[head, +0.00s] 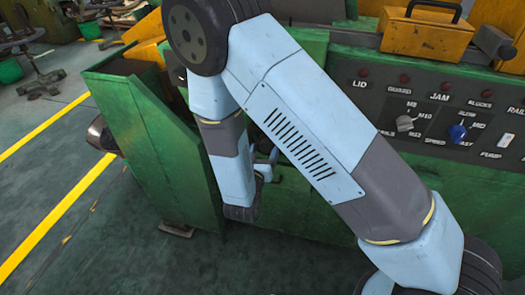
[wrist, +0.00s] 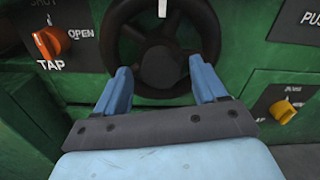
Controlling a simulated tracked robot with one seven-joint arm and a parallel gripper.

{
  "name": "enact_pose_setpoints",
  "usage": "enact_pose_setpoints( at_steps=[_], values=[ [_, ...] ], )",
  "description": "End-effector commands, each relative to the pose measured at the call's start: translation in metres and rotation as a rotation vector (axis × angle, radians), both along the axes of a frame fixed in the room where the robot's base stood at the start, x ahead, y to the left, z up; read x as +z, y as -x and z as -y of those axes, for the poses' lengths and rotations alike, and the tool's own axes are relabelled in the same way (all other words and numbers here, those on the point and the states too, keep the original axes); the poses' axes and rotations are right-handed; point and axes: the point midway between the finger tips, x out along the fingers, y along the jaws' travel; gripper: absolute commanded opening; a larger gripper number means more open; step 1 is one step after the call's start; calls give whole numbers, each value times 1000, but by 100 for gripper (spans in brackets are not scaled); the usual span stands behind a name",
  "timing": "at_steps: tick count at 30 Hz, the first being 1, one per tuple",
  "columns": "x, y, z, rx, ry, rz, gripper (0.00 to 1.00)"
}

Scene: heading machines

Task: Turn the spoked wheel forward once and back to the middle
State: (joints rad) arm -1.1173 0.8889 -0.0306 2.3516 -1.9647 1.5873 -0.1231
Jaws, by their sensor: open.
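The spoked wheel (wrist: 127,47) is black with a round dark hub and sits upright on the green machine front in the wrist view. A small white mark shows at the top of its rim. My gripper (wrist: 167,78) is open, its two blue fingers spread apart in front of the lower part of the wheel, one to each side of the hub. I cannot tell whether the fingers touch the rim. In the head view the wheel is hidden behind my arm.
An orange tap knob (wrist: 47,42) is left of the wheel, and a yellow knob (wrist: 284,111) is at the lower right. In the head view a control panel (head: 440,110) with grey and blue knobs is at the right. Free floor (head: 60,200) lies at the left.

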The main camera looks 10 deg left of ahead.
Motion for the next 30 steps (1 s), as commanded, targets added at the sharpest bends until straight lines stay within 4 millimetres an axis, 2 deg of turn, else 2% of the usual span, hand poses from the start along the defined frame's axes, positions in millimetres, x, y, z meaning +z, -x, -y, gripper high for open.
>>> enact_pose_setpoints(
  at_steps=[11,30],
  values=[
    [0,-5,1,1,0,0,71],
    [0,-5,0,0,0,0,11]
  ],
)
